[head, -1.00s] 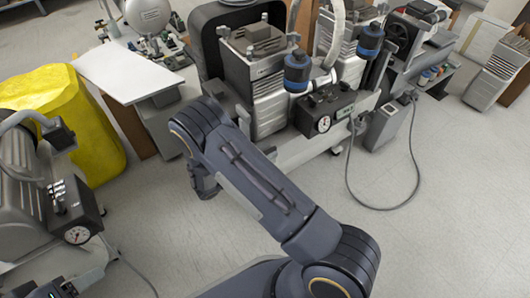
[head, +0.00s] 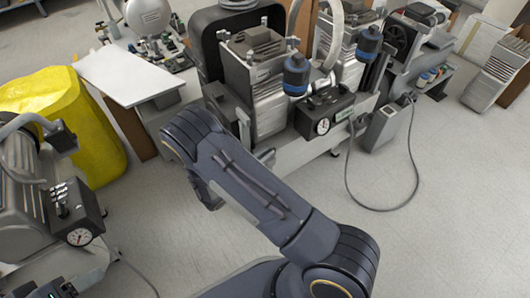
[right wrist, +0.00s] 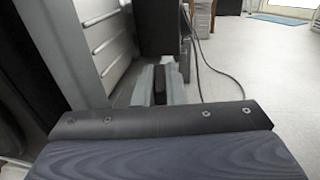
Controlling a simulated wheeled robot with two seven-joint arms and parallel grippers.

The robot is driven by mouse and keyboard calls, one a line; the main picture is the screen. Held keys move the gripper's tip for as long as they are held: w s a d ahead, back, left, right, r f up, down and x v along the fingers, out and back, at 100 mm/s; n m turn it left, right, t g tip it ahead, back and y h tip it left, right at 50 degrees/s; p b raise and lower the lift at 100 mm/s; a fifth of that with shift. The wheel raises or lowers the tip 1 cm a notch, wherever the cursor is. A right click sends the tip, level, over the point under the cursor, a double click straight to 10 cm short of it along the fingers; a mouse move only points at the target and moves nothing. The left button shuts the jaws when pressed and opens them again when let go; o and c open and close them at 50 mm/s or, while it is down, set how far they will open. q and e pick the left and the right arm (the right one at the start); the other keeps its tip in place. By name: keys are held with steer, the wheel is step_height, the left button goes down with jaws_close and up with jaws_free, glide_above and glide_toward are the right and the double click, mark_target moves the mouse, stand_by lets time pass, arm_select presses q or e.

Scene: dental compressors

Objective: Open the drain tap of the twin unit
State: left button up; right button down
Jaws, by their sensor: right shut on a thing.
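The twin unit (head: 270,105), a compressor with two ribbed silver motor blocks, blue-topped filters and a gauge box, stands at the centre of the head view. Its ribbed silver side (right wrist: 85,35) fills the upper left of the right wrist view. My right arm reaches across in front of it, and the gripper lies low by its left front, mostly hidden behind my arm in the head view. In the right wrist view my right gripper (right wrist: 160,82) is shut on a small dark part between its fingers, apparently the drain tap, whose shape is mostly hidden.
A yellow covered bin (head: 65,120) and a white-topped bench (head: 128,75) stand at the left. Another compressor with a gauge (head: 75,225) is at the lower left. A grey pedal box (head: 383,128) with a looped cable stands right of the unit.

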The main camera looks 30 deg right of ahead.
steer(key=n+t+y+p, duration=0.1)
steer(key=n+t, duration=0.1)
steer(key=t, duration=0.1)
steer(key=n+t+y+p, duration=0.1)
steer(key=n+t+y, duration=0.1)
steer(key=t, duration=0.1)
steer(key=s+n+t+y+p, duration=0.1)
steer(key=n+t, duration=0.1)
steer(key=shift+d+r+n+t+y, duration=0.1)
steer(key=shift+d+n+t+y, duration=0.1)
steer(key=shift+n+t+y, duration=0.15)
steer(key=shift+s+d+f+n+t+y+p, duration=0.15)
steer(key=shift+n+t+y+p, duration=0.6)
steer(key=shift+n+y, duration=1.25)
steer(key=shift+w+d+n+t+y+p, duration=0.1)
steer(key=shift+d+n+t+y+p, duration=0.3)
steer(key=shift+n+t+y, duration=1.5)
steer(key=shift+s+d+f+n+y+p, duration=0.1)
steer(key=shift+n+y+p, duration=0.7)
steer(key=shift+y, duration=2.35)
steer(key=shift+r+y, duration=0.1)
steer(key=shift+y, duration=0.2)
steer(key=c, duration=1.5)
jaws_free()
